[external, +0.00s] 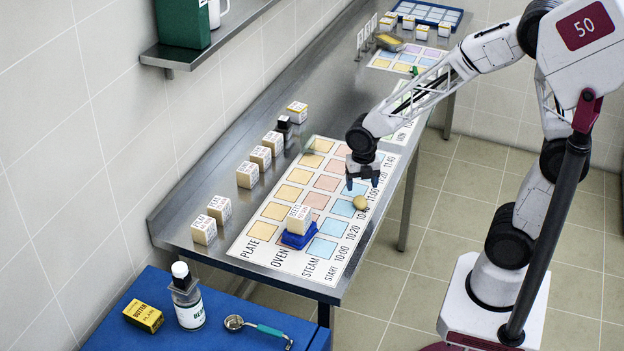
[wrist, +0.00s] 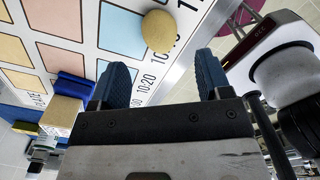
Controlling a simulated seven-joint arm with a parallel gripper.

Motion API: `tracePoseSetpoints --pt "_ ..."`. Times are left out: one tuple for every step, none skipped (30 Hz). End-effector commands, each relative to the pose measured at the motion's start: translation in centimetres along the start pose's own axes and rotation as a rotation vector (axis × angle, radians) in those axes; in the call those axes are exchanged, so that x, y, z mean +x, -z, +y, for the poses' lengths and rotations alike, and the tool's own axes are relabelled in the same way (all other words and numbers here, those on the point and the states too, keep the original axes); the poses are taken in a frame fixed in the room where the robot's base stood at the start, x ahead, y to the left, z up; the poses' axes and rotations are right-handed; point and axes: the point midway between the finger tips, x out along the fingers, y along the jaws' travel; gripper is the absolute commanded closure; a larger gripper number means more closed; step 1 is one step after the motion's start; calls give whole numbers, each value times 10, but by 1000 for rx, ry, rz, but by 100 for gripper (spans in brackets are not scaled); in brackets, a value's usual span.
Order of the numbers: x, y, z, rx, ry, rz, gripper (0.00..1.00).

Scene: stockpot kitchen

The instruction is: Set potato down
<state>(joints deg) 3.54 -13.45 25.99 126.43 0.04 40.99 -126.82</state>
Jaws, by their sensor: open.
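The potato (external: 360,202) is small, round and tan. It rests on the printed chart (external: 240,247), at the right edge of a blue square in the steam column, near the printed times. In the wrist view the potato (wrist: 159,31) lies beyond the fingertips, apart from them. My gripper (external: 361,185) is just above and beside the potato, pointing down. Its two blue fingers (wrist: 162,75) are spread with nothing between them.
A cream block (external: 298,220) sits on a blue holder (external: 299,237) on the chart. Several labelled blocks (external: 248,175) line the steel table's wall side. A blue cart (external: 205,325) with a bottle (external: 188,300), butter box (external: 143,316) and measuring spoon (external: 255,327) stands in front.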

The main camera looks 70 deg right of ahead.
Motion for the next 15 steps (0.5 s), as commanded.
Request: tracePoseSetpoints --pt "-10 0 0 0 -3 -2 29" --pt "-14 0 0 0 -2 -2 29" --pt "-20 0 0 0 -2 -2 29" --pt "-24 0 0 0 -2 -1 29" --pt "-28 0 0 0 -1 -1 29" --pt "-33 0 0 0 -2 -1 29" --pt "-37 0 0 0 -2 -2 29" --pt "-40 0 0 0 -2 -1 29" --pt "-44 0 0 0 -1 -1 29" --pt "-46 0 0 0 -1 -1 29" --pt "-48 0 0 0 -1 -1 29" --pt "-50 0 0 0 -1 -1 29" --pt "-51 0 0 0 0 0 29" --pt "-52 0 0 0 0 0 29" --pt "-53 0 0 0 0 0 29"
